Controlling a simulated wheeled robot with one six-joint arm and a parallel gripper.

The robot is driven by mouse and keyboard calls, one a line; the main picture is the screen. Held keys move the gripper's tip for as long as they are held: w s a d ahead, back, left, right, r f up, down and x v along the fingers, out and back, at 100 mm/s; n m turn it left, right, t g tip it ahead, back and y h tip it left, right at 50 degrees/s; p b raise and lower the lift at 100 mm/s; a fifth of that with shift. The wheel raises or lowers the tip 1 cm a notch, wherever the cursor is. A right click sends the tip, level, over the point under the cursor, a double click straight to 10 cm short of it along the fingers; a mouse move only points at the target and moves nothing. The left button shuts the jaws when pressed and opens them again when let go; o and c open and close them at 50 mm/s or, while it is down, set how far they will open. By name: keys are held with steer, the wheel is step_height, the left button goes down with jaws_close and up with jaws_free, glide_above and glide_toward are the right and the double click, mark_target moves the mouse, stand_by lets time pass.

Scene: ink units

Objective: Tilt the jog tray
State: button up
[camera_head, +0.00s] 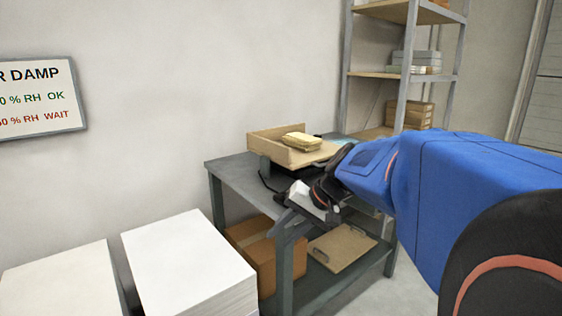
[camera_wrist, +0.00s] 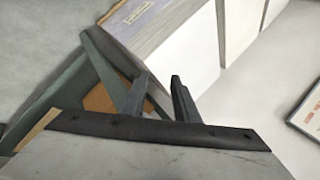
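The jog tray (camera_head: 318,155) is a shallow pale wooden tray with raised sides at its left and back. It sits on a dark support on a grey bench (camera_head: 232,171) in the head view, and its right end is partly hidden by my arm. A yellowish block or stack (camera_head: 301,141) lies in it. My gripper (camera_head: 283,213) is in front of and below the tray, at the bench's front edge, apart from the tray. In the wrist view my gripper (camera_wrist: 160,82) has its two dark fingers apart with nothing between them. The tray cannot be made out in the wrist view.
White paper stacks (camera_head: 190,262) stand left of the bench. A cardboard box (camera_head: 262,252) and a clipboard (camera_head: 342,248) lie on its lower shelf. A shelf rack (camera_head: 405,78) stands behind on the right. A humidity sign (camera_head: 40,98) hangs on the wall.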

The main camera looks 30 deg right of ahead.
steer(key=w+d+r+m+t, duration=0.3)
steer(key=d, duration=0.6)
steer(key=w+d+r+m+t, duration=0.2)
steer(key=d+r, duration=0.1)
steer(key=d, duration=0.6)
steer(key=s+d+r+m+t+h, duration=0.2)
steer(key=d, duration=0.7)
steer(key=s+d+r+m+t+h, duration=0.2)
steer(key=d+t, duration=0.1)
steer(key=d, duration=0.6)
steer(key=w+f, duration=0.1)
steer(key=w, duration=0.4)
steer(key=w+a+f, duration=0.1)
steer(key=w, duration=0.5)
steer(key=w+f, duration=0.1)
steer(key=w, duration=0.5)
steer(key=shift+a+f, duration=0.15)
jaws_close()
